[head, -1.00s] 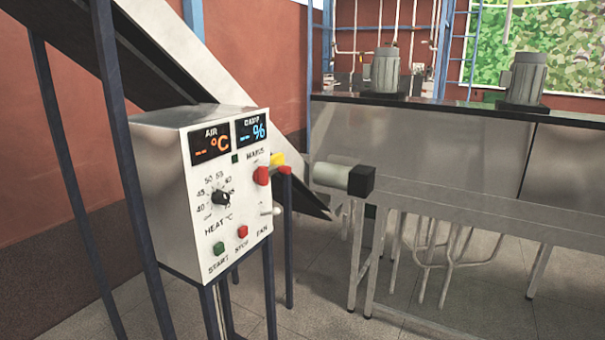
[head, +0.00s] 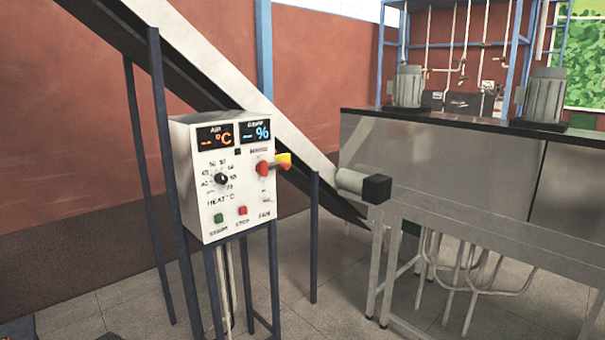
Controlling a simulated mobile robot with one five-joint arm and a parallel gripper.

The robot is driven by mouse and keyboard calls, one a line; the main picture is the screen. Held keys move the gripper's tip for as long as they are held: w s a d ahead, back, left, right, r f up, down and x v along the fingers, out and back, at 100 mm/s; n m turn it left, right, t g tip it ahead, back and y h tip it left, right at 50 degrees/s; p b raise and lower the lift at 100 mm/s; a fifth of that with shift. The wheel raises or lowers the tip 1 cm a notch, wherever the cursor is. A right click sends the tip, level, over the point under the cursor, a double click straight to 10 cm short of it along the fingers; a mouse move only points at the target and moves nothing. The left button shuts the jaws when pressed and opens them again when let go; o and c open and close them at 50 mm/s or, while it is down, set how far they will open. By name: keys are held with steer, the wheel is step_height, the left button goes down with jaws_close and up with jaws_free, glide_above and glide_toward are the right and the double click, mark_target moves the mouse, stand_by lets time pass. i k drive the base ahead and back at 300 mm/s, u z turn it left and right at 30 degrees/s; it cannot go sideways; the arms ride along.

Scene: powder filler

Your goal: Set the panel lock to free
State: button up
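A pale control panel (head: 240,185) stands on dark legs left of centre. It has an orange AIR display (head: 215,137), a blue percent display (head: 256,131), a black heat dial (head: 222,178), a green start button (head: 218,218) and a red stop button (head: 244,211). A red knob (head: 262,168) with a yellow part (head: 283,161) sticks out at its right side by the mains label. A small fan control sits below it, too small to read. I cannot make out which part is the panel lock or its setting. My gripper is not in view.
A dark post (head: 172,170) stands just left of the panel, and a shorter post (head: 314,235) to its right. A sloping chute (head: 215,65) passes behind. A metal bench (head: 440,165) with motors fills the right. Open tiled floor (head: 320,315) lies in front.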

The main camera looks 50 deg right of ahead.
mark_target(285, 165)
steer(key=z, duration=0.95)
steer(key=i, duration=1.6)
steer(key=u, duration=0.15)
